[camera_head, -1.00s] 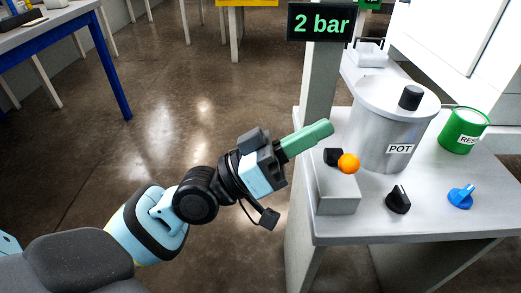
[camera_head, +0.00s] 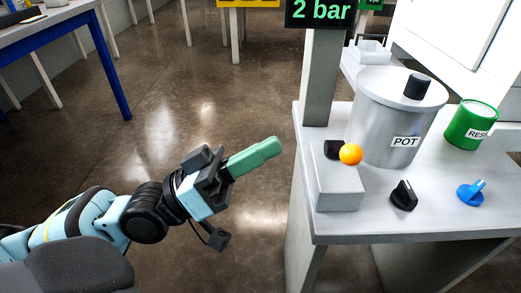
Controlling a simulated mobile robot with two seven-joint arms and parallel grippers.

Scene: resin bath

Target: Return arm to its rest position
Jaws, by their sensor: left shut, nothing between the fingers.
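My left arm comes in from the lower left. Its gripper (camera_head: 256,157) has green fingers that are shut with nothing between them. It points up and to the right, over the open floor to the left of the grey bench (camera_head: 445,185), clear of everything. My right gripper does not show.
On the bench stand a grey pot (camera_head: 385,130) labelled POT, a green can (camera_head: 468,128), a block (camera_head: 338,188) with an orange ball (camera_head: 351,154), a black knob (camera_head: 404,195) and a blue knob (camera_head: 471,193). A post carries a "2 bar" display (camera_head: 320,11). A blue-legged table (camera_head: 50,25) stands at the upper left. The floor between is free.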

